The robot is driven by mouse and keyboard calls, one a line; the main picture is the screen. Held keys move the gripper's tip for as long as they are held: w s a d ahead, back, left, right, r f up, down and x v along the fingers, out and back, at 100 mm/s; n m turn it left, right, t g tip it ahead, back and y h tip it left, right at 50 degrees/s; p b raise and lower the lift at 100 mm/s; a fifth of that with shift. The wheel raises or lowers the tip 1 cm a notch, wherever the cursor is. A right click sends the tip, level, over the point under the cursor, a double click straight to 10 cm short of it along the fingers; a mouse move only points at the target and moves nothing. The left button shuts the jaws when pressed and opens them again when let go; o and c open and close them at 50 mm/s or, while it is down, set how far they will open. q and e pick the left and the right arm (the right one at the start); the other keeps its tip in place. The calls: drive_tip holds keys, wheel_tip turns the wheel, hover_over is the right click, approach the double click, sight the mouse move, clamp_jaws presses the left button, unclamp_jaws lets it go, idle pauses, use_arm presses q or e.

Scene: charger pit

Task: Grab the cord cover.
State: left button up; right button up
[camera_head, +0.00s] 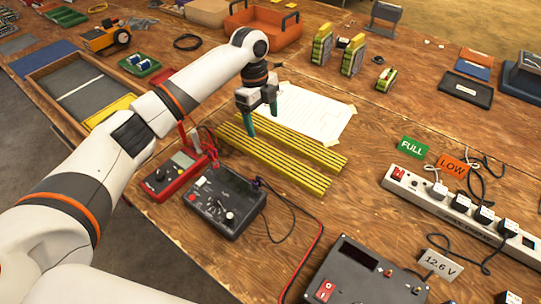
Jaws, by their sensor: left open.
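The cord cover (300,160) looks to be the long yellow ridged strip with dark grooves, lying flat and slanted across the middle of the wooden table. My left gripper (260,119) is at its far left part, with teal fingers pointing down. The fingers are apart and hold nothing that I can see. One fingertip appears over or beside the strip's upper left end; I cannot tell whether it touches. The gripper hides a little of that end. My right gripper is not in view.
A white paper sheet (312,113) lies behind the strip. A red meter (175,175) and a black control box (225,202) with cables stand in front. A white power strip (455,211) is at right. Bare wood (375,125) lies right of the paper.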

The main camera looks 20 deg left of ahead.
sight(268, 153)
use_arm(q)
drive_tip(key=f, duration=0.3)
drive_tip(key=s+d+f, duration=0.1)
drive_tip(key=f, duration=0.3)
drive_tip(key=d+f, duration=0.1)
drive_tip(key=f, duration=0.2)
drive_tip(key=shift+s+f, duration=0.15)
drive_tip(key=shift+s, duration=0.15)
drive_tip(key=c, duration=1.5)
